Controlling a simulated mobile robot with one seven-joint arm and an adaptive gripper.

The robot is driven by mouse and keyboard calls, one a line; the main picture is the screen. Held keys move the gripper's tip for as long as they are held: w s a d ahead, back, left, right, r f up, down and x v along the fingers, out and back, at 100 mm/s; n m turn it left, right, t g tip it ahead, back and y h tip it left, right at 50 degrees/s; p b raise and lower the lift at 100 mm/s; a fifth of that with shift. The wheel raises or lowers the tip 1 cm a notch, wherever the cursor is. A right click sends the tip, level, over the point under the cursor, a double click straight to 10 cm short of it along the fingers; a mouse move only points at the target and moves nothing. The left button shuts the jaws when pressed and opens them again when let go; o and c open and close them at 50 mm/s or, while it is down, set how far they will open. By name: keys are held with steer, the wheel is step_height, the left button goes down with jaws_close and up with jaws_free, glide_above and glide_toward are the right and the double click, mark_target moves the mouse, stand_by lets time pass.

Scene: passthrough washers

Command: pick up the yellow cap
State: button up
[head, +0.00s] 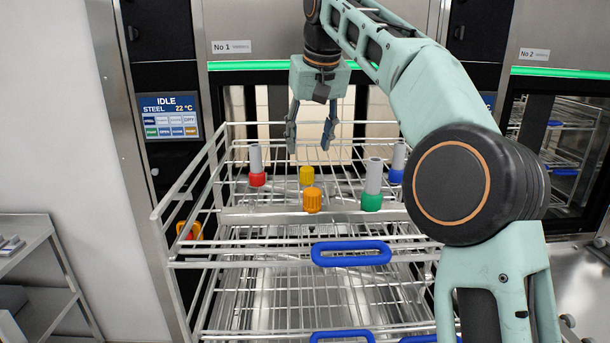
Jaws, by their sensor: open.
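The yellow cap (307,175) is on the upper level of the wire rack (240,212), just behind an orange cap (312,200). My gripper (309,148) points down above the rack, with its two fingers spread apart and nothing between them. In the head view its fingertips appear above the yellow cap in the picture. I cannot tell the exact height or depth gap. The yellow cap's lower edge is close to the orange cap and partly hidden by it.
A red-based grey tube (257,168) stands left of the caps. A green-based tube (372,188) and a blue-based tube (397,165) stand to the right. A blue handle (351,254) is on the rack's front. Washer door frames stand behind.

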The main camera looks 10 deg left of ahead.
mark_target(307, 168)
steer(key=x, duration=0.4)
steer(key=shift+d+f+b, duration=0.1)
steer(key=shift+b, duration=0.3)
steer(key=x, duration=0.5)
steer(key=shift+w+d+f, duration=0.1)
steer(key=shift+w+d, duration=0.05)
steer(key=shift+w, duration=0.2)
steer(key=c, duration=0.9)
